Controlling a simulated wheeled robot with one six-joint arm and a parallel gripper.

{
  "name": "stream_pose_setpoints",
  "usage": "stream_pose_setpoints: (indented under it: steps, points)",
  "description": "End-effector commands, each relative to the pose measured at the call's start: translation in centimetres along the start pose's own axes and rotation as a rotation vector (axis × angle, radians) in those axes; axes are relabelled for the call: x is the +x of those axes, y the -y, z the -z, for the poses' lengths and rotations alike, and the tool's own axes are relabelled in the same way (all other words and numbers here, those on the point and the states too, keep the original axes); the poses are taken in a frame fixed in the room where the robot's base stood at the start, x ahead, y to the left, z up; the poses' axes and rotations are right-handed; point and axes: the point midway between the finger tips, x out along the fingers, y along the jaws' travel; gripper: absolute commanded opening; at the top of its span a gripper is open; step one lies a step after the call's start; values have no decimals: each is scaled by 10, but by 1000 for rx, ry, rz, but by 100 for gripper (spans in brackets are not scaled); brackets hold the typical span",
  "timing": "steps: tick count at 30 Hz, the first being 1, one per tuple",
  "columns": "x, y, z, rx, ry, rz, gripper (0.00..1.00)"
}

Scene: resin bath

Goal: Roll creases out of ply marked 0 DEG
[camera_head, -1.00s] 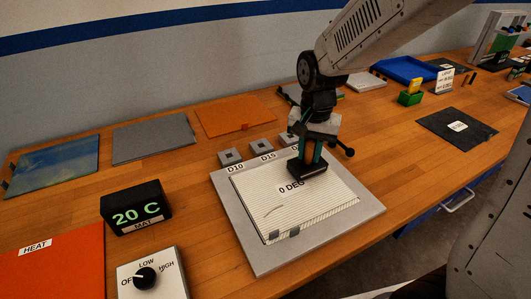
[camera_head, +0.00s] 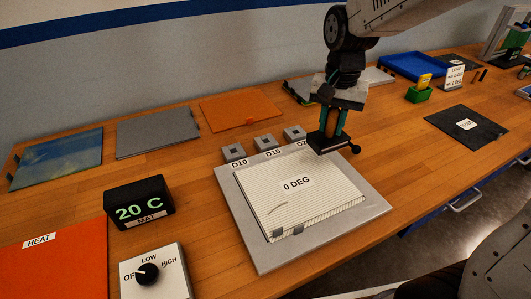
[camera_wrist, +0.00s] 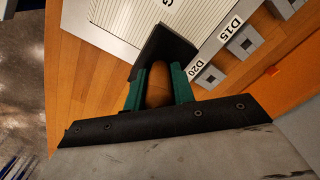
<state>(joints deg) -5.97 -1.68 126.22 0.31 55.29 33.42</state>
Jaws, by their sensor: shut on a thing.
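The white, finely striped ply (camera_head: 318,205) marked 0 DEG lies on a grey plate (camera_head: 350,222). One short curved crease (camera_head: 278,209) shows on its left front part. My gripper (camera_head: 334,122) is above the plate's far right corner, with its green fingers shut on a tool with a black head (camera_head: 322,144). In the wrist view the green fingers (camera_wrist: 158,88) close around the tool's brown handle (camera_wrist: 158,86). The black head (camera_wrist: 165,45) covers part of the plate's edge there. The tool appears raised off the ply, but its exact height cannot be told.
A 20 C mat display (camera_head: 139,202), a heat dial (camera_head: 148,272) and an orange HEAT mat (camera_head: 50,265) are left. A dark sheet (camera_head: 466,126) lies right, with bare wood between.

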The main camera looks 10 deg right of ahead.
Motion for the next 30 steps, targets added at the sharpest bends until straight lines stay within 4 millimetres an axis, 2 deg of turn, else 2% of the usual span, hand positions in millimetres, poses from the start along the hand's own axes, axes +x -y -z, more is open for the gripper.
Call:
stream_pose_setpoints:
  steps: [9,30]
  points:
    - [-19,0,0,1,-1,1,4]
    - [-19,-1,0,2,0,0,4]
